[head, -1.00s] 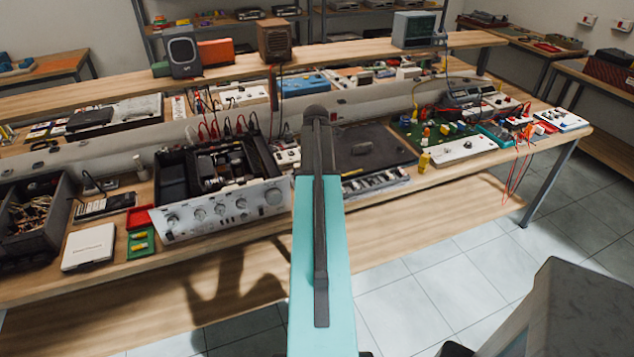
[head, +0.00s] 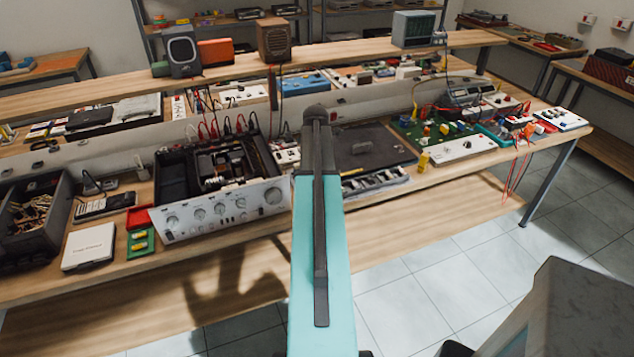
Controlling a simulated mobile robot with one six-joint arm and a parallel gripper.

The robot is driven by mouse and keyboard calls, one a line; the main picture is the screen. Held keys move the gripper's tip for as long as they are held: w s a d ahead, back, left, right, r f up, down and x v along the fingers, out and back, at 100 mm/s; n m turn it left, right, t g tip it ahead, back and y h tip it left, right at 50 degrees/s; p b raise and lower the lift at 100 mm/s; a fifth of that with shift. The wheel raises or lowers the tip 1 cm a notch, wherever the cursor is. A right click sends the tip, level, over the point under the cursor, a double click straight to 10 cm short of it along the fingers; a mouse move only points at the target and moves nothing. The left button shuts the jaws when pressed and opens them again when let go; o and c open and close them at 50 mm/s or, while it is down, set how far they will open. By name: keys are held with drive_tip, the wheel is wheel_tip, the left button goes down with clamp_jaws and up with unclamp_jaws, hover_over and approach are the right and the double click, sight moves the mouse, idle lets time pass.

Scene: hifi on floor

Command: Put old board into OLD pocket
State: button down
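An open hi-fi unit (head: 222,211) with a silver knobbed front and dark insides stands on the bench, left of my arm. Dark parts show inside it, but I cannot tell which one is the old board. A small red tray (head: 139,216) and a small green tray (head: 141,243) with yellow pieces lie left of it. I cannot read a label marking the OLD pocket. My teal arm link rises through the middle of the head view to a dark joint. My gripper cannot be made out, so its state and any load are not visible.
The wooden bench (head: 112,262) is crowded. A dark bin (head: 30,225) of cables and a white box (head: 90,246) stand left. A dark mat (head: 385,143) and a green circuit board (head: 412,131) lie right of my arm. Tiled floor (head: 440,268) shows at front right.

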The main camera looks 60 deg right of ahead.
drive_tip(key=shift+f, duration=0.7)
idle(1.1)
drive_tip(key=c, duration=1.7)
unclamp_jaws()
drive_tip(key=shift+o, duration=0.2)
drive_tip(key=shift+r, duration=0.1)
wheel_tip(320, 180, up, 14)
drive_tip(key=b, duration=0.3)
drive_tip(key=shift+b, duration=0.35)
drive_tip(key=shift+f, duration=0.2)
